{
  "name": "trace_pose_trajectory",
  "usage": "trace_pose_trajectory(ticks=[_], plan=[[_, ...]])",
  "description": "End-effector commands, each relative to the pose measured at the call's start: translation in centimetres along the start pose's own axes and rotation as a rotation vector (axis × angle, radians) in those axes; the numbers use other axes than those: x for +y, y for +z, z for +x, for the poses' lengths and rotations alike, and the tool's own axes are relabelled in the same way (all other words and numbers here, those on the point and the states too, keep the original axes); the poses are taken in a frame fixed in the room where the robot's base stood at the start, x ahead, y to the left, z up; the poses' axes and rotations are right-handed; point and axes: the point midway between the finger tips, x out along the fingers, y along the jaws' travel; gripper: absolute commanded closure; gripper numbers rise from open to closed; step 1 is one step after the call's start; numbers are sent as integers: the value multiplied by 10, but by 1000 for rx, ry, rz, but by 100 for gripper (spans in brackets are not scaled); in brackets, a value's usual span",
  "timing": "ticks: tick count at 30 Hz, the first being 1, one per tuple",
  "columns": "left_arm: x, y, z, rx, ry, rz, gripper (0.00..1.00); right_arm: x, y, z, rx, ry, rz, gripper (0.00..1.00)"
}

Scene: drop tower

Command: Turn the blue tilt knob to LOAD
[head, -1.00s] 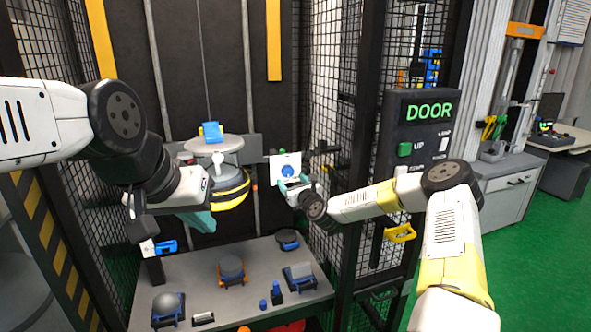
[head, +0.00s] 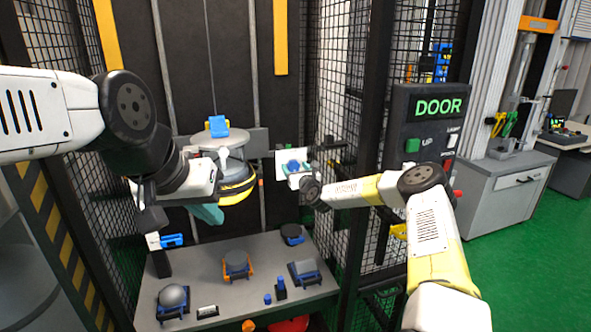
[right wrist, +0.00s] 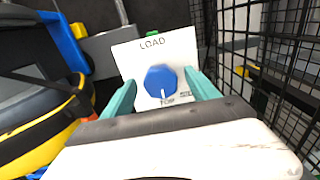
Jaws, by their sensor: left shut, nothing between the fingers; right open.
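The blue tilt knob (right wrist: 161,81) sits on a white panel (right wrist: 182,48) with LOAD printed along its top edge. The knob's white pointer line is toward the lower labels, away from LOAD; those labels are small and partly unreadable. In the right wrist view my right gripper (right wrist: 163,92) is open, with one teal finger on each side of the knob; contact cannot be told. In the head view the right gripper (head: 293,174) is in front of the panel (head: 281,160), partly covering the knob (head: 292,165). My left gripper (head: 207,213) is shut and empty, left of the panel.
A round platform with a yellow-black band (head: 237,187) stands between my grippers, a blue piece (head: 217,126) above it. A grey table (head: 235,298) below holds several objects. Black mesh (head: 332,120) and the DOOR control box (head: 436,122) are on the right.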

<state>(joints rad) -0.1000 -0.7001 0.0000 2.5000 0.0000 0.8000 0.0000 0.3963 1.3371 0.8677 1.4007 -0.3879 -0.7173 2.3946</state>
Motion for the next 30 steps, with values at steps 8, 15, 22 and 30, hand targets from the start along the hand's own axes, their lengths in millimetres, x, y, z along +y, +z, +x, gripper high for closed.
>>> trace_pose_trajectory(ticks=[8,15,22,30], plan=[[0,0,0,0,0,0,100,0,0,0,0,0,-1,69],[0,0,0,0,0,0,100,0,0,0,0,0,-3,92],[0,0,0,0,0,0,100,0,0,0,0,0,-56,92],[0,0,0,0,0,0,100,1,0,0,-1,-1,-236,92]])
